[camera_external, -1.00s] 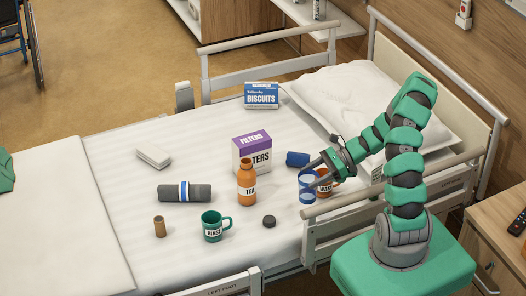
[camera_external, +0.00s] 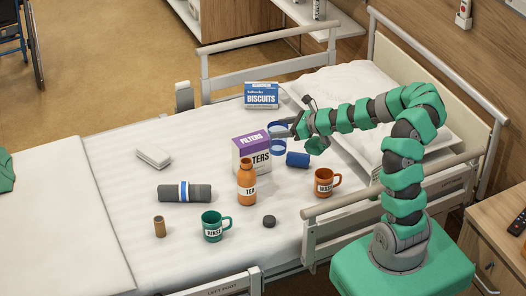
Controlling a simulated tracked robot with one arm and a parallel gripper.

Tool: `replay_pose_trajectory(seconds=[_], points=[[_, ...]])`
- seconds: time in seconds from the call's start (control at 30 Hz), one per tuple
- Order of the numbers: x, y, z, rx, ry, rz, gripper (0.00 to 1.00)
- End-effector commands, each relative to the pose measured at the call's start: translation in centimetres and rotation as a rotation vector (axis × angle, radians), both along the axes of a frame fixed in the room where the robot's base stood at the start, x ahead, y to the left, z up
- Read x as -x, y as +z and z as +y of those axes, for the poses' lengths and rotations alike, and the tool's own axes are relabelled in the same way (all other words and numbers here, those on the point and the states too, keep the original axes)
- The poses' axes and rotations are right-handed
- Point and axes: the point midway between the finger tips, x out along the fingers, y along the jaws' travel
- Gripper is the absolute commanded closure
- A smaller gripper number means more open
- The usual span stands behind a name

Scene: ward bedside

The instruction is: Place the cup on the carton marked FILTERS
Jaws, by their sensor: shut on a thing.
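A clear blue-banded cup (camera_external: 278,146) is held upright in my gripper (camera_external: 287,131), which is shut on it. The cup shows right beside the upper right edge of the carton marked FILTERS (camera_external: 240,158). The carton is white with a purple top and stands on the bed; the orange TEA bottle in front hides part of its face. I cannot tell whether the cup touches the carton or how high it is above the bed.
An orange WASH mug (camera_external: 324,186), a blue roll (camera_external: 298,160) and a dark puck (camera_external: 269,221) lie right of the TEA bottle (camera_external: 246,188). A green RINSE mug (camera_external: 211,232) stands in front. The BISCUITS box (camera_external: 261,96) stands behind.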

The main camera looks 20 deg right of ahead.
Motion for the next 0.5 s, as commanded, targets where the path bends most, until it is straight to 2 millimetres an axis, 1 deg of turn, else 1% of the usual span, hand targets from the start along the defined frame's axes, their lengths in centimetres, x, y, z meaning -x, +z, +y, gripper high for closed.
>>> replay_pose_trajectory(seconds=[0.13, 0.23, 0.37, 0.5], points=[[-0.2, 0.3, 0.3, -0.002, -0.009, -0.002, 0.73], [-0.8, 0.2, 0.4, 0.000, -0.012, 0.000, 0.73], [-2.6, -0.1, 0.6, 0.007, -0.011, 0.000, 0.73], [-4.9, -0.5, 0.9, 0.010, -0.011, -0.001, 0.73]])
